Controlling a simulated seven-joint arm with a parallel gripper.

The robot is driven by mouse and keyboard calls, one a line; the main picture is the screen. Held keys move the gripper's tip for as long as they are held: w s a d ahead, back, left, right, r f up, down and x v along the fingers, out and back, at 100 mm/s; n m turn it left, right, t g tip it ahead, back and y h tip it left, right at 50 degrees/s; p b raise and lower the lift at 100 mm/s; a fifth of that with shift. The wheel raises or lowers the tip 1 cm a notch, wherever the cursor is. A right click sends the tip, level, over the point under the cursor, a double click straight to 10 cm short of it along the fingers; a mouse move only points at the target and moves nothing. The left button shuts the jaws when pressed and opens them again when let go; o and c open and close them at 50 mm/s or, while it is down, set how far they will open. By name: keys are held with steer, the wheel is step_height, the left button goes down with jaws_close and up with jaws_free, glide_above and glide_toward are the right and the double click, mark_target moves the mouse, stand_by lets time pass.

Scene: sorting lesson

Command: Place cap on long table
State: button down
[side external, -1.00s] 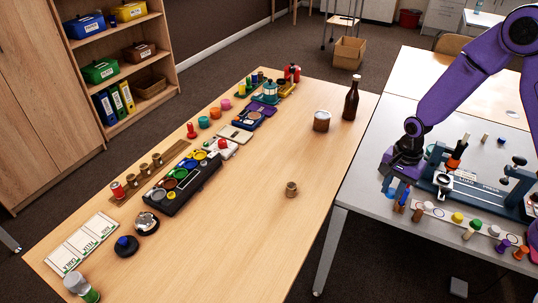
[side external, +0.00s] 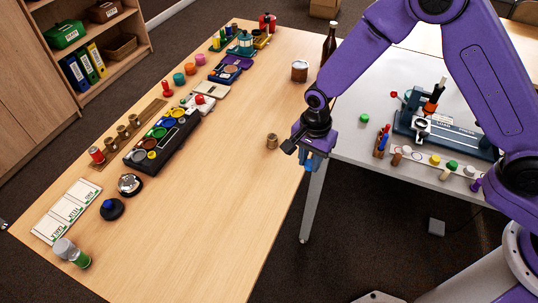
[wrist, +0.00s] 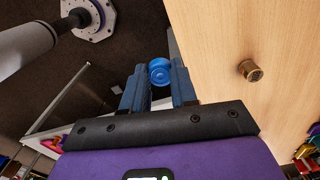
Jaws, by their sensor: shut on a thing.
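My gripper (side external: 312,163) is just off the right edge of the wooden long table (side external: 225,230), above the gap beside the grey table. In the wrist view my gripper (wrist: 159,88) is shut on a small round blue cap (wrist: 159,71), held between the fingertips. In the side view the cap is mostly hidden by the gripper. In the wrist view the long table (wrist: 215,50) lies to the right of the cap, with dark floor below and to the left.
A small brown cylinder (side external: 272,141) stands on the long table near my gripper; it also shows in the wrist view (wrist: 250,70). A jar (side external: 299,71) and a dark bottle (side external: 329,45) stand farther back. The table's near middle is clear. A black paint tray (side external: 163,138) lies left.

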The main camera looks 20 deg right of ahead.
steer(key=w+a+f, duration=0.3)
steer(key=w, duration=0.2)
glide_above(277, 174)
step_height(277, 174, down, 5)
steer(key=shift+s+r, duration=0.1)
steer(key=shift+s, duration=0.05)
steer(key=shift+a+f, duration=0.1)
steer(key=shift+f, duration=1.6)
steer(key=shift+f, duration=0.15)
steer(key=c, duration=0.9)
jaws_free()
